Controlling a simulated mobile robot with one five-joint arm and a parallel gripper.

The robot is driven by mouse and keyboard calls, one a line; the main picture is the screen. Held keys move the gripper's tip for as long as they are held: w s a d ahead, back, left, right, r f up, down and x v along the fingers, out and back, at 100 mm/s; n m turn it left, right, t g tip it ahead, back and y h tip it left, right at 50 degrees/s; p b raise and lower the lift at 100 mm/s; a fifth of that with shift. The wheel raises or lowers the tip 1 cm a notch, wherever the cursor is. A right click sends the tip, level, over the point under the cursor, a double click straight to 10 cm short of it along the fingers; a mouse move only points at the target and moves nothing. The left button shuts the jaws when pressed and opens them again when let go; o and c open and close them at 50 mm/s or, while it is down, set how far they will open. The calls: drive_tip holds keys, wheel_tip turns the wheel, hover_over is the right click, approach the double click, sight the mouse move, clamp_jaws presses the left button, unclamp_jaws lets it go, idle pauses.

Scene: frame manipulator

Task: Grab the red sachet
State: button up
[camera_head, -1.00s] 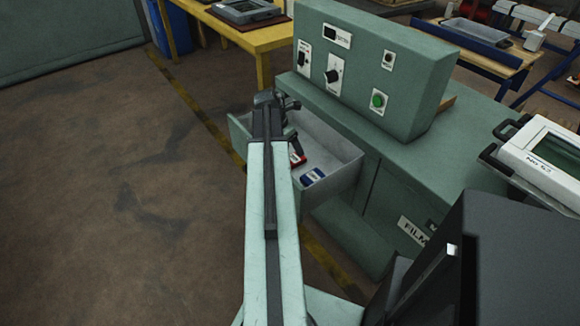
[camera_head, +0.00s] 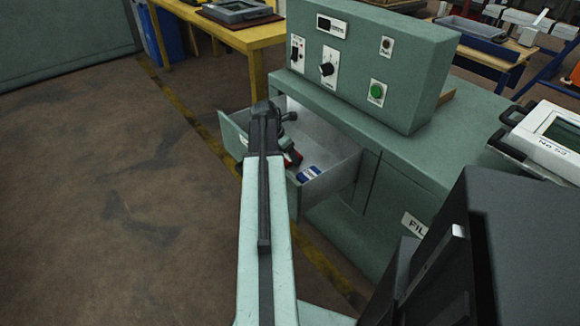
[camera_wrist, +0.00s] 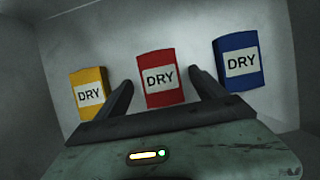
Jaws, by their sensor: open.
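The red sachet (camera_wrist: 161,77), with a white label reading DRY, lies on the drawer floor in the wrist view. My gripper (camera_wrist: 160,88) is open, with one finger on each side of the sachet's lower part in that view. I cannot tell whether the fingers are level with it or still above it. In the head view, my gripper (camera_head: 292,158) is inside the open drawer (camera_head: 338,180), mostly hidden by my arm. Only a small bit of red shows there beside it.
A yellow sachet (camera_wrist: 89,93) lies left of the red one and a blue sachet (camera_wrist: 238,62) right of it, both labelled DRY. The blue one also shows in the head view (camera_head: 309,173). The drawer walls enclose them. The green cabinet (camera_head: 400,190) stands behind.

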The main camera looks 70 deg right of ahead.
sight(288, 157)
drive_tip(key=shift+d+f, duration=0.1)
drive_tip(key=shift+f, duration=0.2)
drive_tip(key=shift+f, duration=0.15)
drive_tip(key=c, duration=1.5)
wheel_tip(288, 157, up, 11)
drive_tip(key=p, duration=1)
drive_tip(key=shift+f+p, duration=0.2)
drive_tip(key=shift+p, duration=0.1)
